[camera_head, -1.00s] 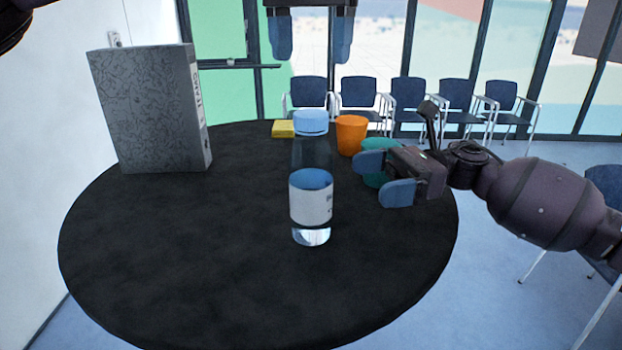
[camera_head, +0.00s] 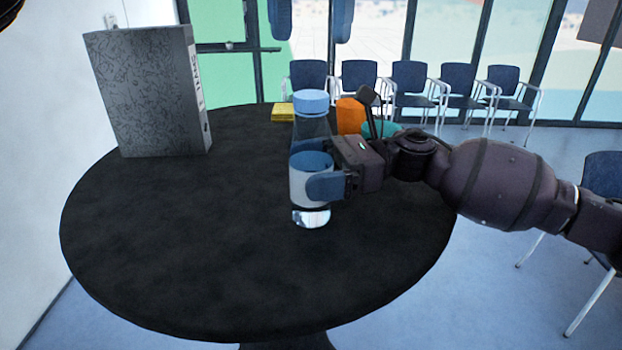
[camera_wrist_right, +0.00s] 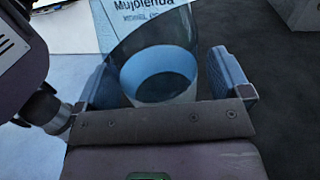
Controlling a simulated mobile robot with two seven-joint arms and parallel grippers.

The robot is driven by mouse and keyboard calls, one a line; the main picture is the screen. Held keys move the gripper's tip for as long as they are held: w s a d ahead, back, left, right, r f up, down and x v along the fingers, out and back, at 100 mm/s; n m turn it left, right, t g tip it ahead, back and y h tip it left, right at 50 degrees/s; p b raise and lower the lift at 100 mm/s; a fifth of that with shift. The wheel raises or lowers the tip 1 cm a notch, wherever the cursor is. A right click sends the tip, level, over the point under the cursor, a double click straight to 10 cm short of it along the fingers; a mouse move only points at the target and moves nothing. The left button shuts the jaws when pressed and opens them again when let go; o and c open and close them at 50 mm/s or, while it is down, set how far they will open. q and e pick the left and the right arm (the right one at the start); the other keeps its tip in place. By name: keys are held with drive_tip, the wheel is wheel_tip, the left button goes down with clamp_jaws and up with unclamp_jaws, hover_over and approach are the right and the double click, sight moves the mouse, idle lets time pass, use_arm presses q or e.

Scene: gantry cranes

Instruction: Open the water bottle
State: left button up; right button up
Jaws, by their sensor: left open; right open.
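The water bottle (camera_head: 311,125) stands upright on the round black table (camera_head: 190,235). It is clear, with a blue cap (camera_head: 311,97) on top and a white label. My right gripper (camera_head: 325,178) is at the bottle's label from the right, jaws open with a finger on either side of it; the far finger is hidden in the head view. In the right wrist view the bottle (camera_wrist_right: 160,60) lies between the two blue fingers (camera_wrist_right: 168,85), and I cannot tell whether they touch it. My left gripper (camera_head: 311,22) is open and empty above the cap, cut off by the top edge.
A grey binder (camera_head: 150,95) stands at the table's left. A yellow block (camera_head: 283,112), an orange cup (camera_head: 350,117) and a teal cup (camera_head: 380,130) are behind the bottle. Several blue chairs (camera_head: 410,80) stand beyond.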

sight(311, 94)
clamp_jaws()
use_arm(q)
drive_tip(key=m, duration=0.4)
drive_tip(key=shift+f, duration=4)
